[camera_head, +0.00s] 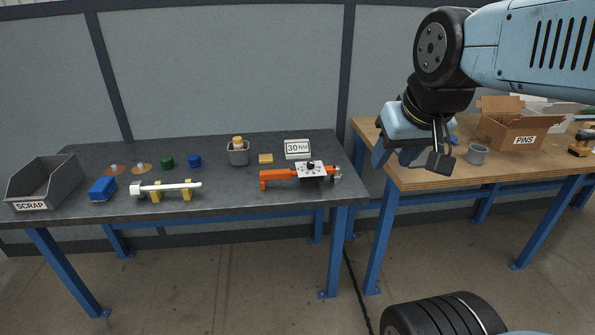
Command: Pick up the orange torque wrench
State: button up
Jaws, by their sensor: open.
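The orange torque wrench (278,174) lies near the right end of the dark grey table, its orange handle to the left. A white plate with dark spots (311,169) is at its right part; I cannot tell how the two are joined. My gripper (408,160) is open and empty. In the picture it is to the right of the wrench and apart from it, over the left end of the wooden table. Its fingers point downward.
A "30 NM" sign (297,149) stands behind the wrench. A yellow block (265,159) and grey cup (238,154) are nearby. A white bar (170,187) rests on yellow supports. A SCRAP bin (42,184) is far left. The wooden table (425,178) holds a PINS box (515,129) and grey mug (477,154).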

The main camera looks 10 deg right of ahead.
aim_at(317, 174)
jog(key=z, duration=0.1)
jog(key=i, duration=1)
jog(key=u, duration=0.1)
